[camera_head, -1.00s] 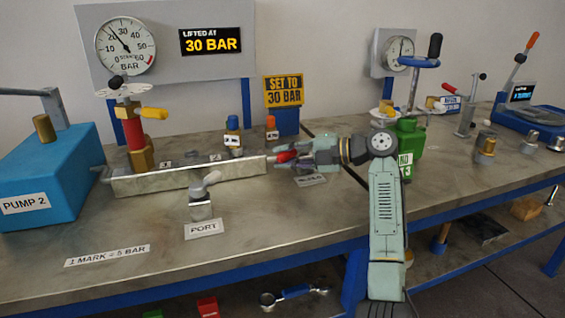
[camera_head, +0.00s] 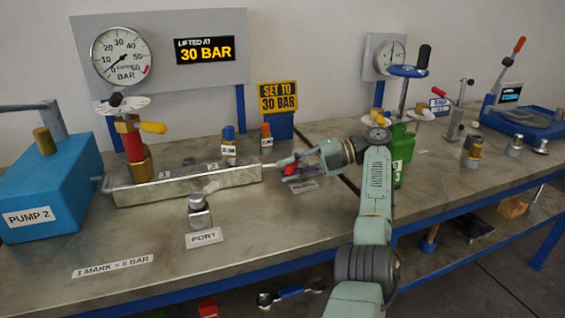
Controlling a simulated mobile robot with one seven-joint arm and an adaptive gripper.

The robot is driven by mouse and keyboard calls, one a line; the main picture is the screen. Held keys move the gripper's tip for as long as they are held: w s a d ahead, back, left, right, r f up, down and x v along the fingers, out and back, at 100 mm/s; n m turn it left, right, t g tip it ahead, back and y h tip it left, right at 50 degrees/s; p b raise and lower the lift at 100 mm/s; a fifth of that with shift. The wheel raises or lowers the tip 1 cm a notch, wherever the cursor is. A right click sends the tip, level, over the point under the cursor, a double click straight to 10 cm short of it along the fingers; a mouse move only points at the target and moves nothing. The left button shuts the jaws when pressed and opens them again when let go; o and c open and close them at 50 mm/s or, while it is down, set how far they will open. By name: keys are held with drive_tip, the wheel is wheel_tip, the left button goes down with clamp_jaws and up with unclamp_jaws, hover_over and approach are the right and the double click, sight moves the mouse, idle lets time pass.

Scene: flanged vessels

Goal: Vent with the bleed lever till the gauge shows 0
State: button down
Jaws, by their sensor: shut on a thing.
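The round white gauge (camera_head: 122,55) is on the grey panel at upper left. Its needle points to the lower left, at about the 0 mark. The red bleed lever (camera_head: 291,169) is at the right end of the metal manifold block (camera_head: 190,185). My gripper (camera_head: 289,166) reaches in from the right and is shut on the lever. Its fingers partly cover the lever.
A display (camera_head: 205,50) reads "LIFTED AT 30 BAR". A yellow "SET TO 30 BAR" sign (camera_head: 278,97) stands behind the manifold. The blue pump (camera_head: 45,185) is at left, the port fitting (camera_head: 200,212) in front. A green vessel (camera_head: 400,150) stands close behind my arm.

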drive_tip(key=shift+d+r, duration=0.1)
idle(0.3)
drive_tip(key=c, duration=1.4)
unclamp_jaws()
drive_tip(key=shift+f, duration=0.2)
